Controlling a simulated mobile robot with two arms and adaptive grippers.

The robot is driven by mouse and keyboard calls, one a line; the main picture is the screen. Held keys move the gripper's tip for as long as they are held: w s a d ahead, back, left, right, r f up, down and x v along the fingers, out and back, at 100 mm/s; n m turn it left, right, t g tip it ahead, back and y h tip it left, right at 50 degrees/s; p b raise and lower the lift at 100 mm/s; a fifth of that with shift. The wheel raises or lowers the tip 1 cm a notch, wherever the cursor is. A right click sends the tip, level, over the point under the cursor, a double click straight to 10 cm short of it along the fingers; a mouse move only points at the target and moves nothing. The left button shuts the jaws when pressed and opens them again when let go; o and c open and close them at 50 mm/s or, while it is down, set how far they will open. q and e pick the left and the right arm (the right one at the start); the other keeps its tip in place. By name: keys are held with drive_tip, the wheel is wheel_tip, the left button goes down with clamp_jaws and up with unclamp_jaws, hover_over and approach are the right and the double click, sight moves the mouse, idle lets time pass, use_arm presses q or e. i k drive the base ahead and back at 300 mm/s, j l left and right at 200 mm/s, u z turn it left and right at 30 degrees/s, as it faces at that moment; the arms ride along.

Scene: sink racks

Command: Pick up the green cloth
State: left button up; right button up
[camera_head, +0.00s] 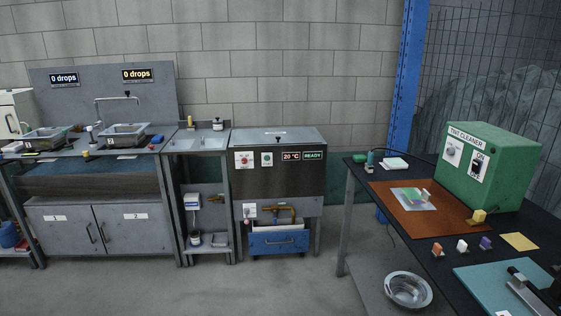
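Neither of my grippers can be made out in this view.
A green cleaner box (497,163) stands at the table's back right. Small coloured blocks and a teal mat (484,279) with a black and silver tool lie nearer. A metal bowl (408,290) sits below the table. The floor between is clear.

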sight(356, 158)
drive_tip(key=i+z, duration=0.1)
drive_tip(key=i, duration=0.85)
drive_tip(key=i+j, duration=0.2)
drive_tip(key=i, duration=0.8)
drive_tip(key=l+z, duration=0.05)
